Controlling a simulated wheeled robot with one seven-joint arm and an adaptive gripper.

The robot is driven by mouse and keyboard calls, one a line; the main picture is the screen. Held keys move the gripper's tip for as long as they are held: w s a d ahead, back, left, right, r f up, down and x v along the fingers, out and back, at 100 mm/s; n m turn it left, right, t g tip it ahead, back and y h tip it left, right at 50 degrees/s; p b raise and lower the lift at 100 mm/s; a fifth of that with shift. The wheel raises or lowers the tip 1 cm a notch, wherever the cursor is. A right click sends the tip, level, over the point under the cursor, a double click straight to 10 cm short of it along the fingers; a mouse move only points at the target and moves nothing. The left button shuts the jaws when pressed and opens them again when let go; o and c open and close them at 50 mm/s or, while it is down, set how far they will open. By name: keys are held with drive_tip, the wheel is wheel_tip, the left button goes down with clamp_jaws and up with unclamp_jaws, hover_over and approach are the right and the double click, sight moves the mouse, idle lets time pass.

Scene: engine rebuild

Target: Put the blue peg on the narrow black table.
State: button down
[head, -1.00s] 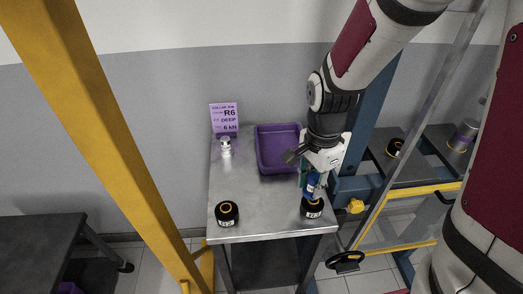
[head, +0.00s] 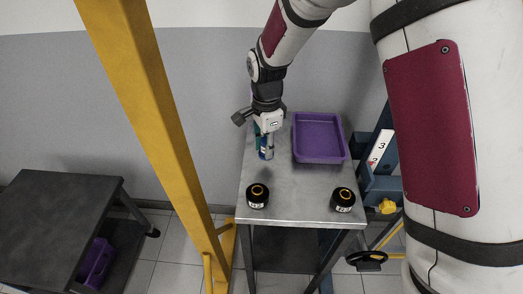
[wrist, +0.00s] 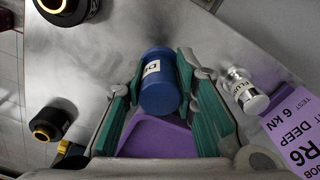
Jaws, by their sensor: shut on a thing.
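My gripper (head: 264,140) is shut on the blue peg (head: 267,154), over the back left part of the grey metal table. In the wrist view, the peg (wrist: 160,88) with its white label sits between the green finger pads. I cannot tell how far it is above the metal top. A black table (head: 62,215) stands at the far left in the head view, apart from my gripper. Its visible top is bare.
The grey metal table (head: 300,205) carries a purple tray (head: 320,160) and two black collars, left (head: 257,197) and right (head: 343,200). A silver plug (wrist: 243,90) and purple card (wrist: 293,130) show beside my gripper. A yellow post (head: 150,110) stands between the tables.

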sight(261, 152)
drive_tip(key=shift+w+a, duration=0.45)
drive_tip(key=shift+w+a+f, duration=0.2)
drive_tip(key=shift+a+f, duration=0.05)
drive_tip(key=shift+f, duration=0.05)
drive_tip(key=shift+f+p, duration=0.4)
drive_tip(key=shift+f, duration=1.15)
drive_tip(key=shift+f, duration=0.2)
drive_tip(key=c, duration=1.3)
unclamp_jaws()
drive_tip(key=shift+r, duration=0.1)
wheel_tip(261, 152, up, 11)
drive_tip(key=shift+f+b, duration=0.1)
drive_tip(key=shift+b, duration=0.45)
drive_tip(key=shift+r, duration=0.75)
